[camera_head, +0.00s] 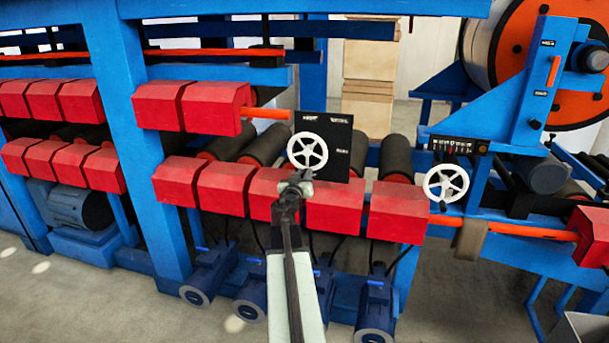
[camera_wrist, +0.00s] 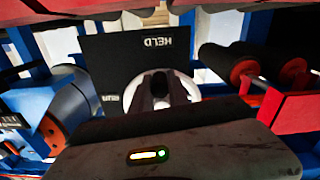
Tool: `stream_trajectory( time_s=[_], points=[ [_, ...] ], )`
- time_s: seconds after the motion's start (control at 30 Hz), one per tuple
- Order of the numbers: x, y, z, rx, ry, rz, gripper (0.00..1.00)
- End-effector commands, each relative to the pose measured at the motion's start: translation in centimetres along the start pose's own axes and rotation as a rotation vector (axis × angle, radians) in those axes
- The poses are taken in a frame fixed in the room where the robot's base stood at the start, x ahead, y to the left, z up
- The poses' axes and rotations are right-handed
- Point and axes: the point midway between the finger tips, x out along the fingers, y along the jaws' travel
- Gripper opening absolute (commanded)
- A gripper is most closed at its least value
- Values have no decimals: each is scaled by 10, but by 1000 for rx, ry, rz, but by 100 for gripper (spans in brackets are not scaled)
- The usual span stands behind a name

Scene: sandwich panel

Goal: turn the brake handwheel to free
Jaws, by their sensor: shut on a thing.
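A white spoked handwheel (camera_head: 307,151) is mounted on a black panel (camera_head: 340,128) at the middle of the head view. The panel has small white labels at its top and right side. My gripper (camera_head: 300,180) is at the wheel's lower edge. In the wrist view the gripper's dark fingers (camera_wrist: 158,84) are shut on the white wheel (camera_wrist: 181,93) and hide its middle. The black panel (camera_wrist: 112,60) behind it bears the word HELD and a second label at its left, too blurred to read surely.
A second white handwheel (camera_head: 446,182) sits to the right below a small labelled plate. Red roller housings (camera_head: 335,207) line the front on both sides of my arm. A blue upright (camera_head: 125,100) stands at left, and a large roll (camera_head: 535,60) at upper right.

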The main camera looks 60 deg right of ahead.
Motion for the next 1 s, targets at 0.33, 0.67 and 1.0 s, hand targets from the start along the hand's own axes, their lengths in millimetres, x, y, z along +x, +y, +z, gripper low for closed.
stream_trajectory(
  time_s=[0.33, 0.67, 1.0],
  points=[
    [0, -2, 0, 1, 0, -5, 0],
    [0, -2, 0, 1, 0, -5, 0],
    [-1, -5, -1, -13, 1, -11, 0]
  ],
)
